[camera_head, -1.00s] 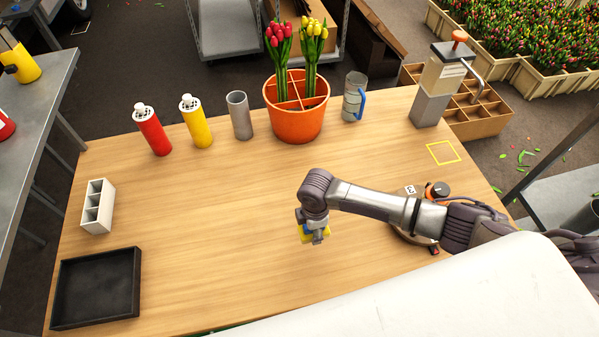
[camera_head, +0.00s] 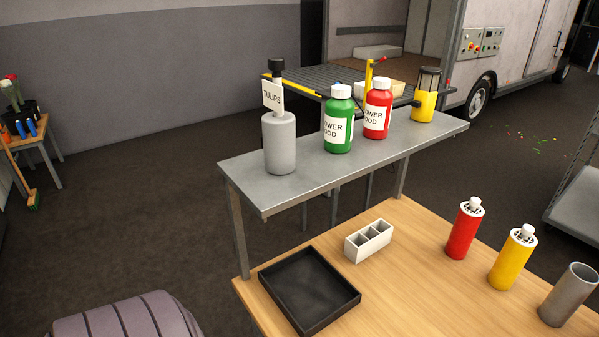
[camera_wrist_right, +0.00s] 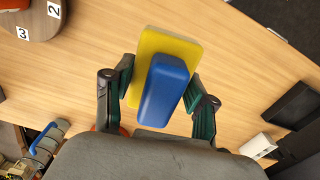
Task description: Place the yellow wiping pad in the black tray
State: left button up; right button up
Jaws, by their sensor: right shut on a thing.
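The black tray (camera_head: 305,290) lies empty on the wooden table's near-left corner in the head view. In the right wrist view my right gripper (camera_wrist_right: 160,92) is shut on the yellow wiping pad (camera_wrist_right: 152,48), which has a blue grip block (camera_wrist_right: 163,90) on it. The pad is between the two fingers, with wooden table top behind it. The pad and right gripper do not show in the head view now. My left gripper is in neither current view.
A white divided holder (camera_head: 368,240) stands just behind the tray. A red bottle (camera_head: 464,230), a yellow bottle (camera_head: 511,258) and a grey cup (camera_head: 567,295) stand to the right. A metal side table (camera_head: 300,190) with bottles adjoins behind the tray.

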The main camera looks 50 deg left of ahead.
aim_at(308, 290)
jog(key=j+u, duration=0.1)
jog(key=u, duration=0.75)
jog(key=i+j+u, duration=0.1)
jog(key=u, duration=0.8)
jog(key=i+u, duration=0.15)
jog(key=u, duration=0.25)
